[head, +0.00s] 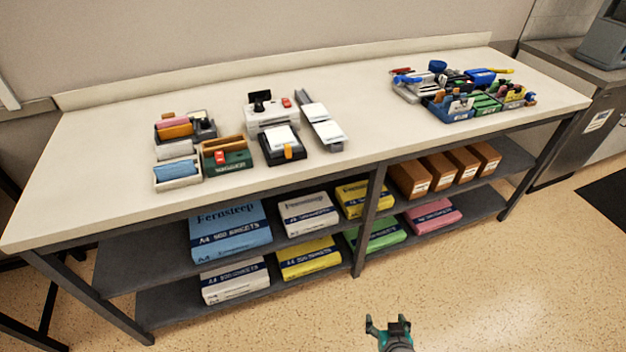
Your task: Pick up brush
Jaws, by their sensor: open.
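My gripper (387,321) is at the bottom of the head view, right of centre. Its two fingers are apart and nothing shows between them. It is in front of the long cream table (345,190), apart from it and from everything on it. I cannot pick out the brush for certain. Small items stand in a crowded group of trays and bins (455,110) at the table's right, including a blue item (481,76) with a yellow end. Another group of small boxes (180,172) stands at the left. Details there are too small to tell.
A printer-like white device (271,114) and a black-and-white pad (283,146) stand mid-table. Bare tabletop lies between the groups. Shelves below hold paper packs (228,229) and brown boxes (409,180). A grey cabinet (560,70) stands at the right. The speckled floor in front is clear.

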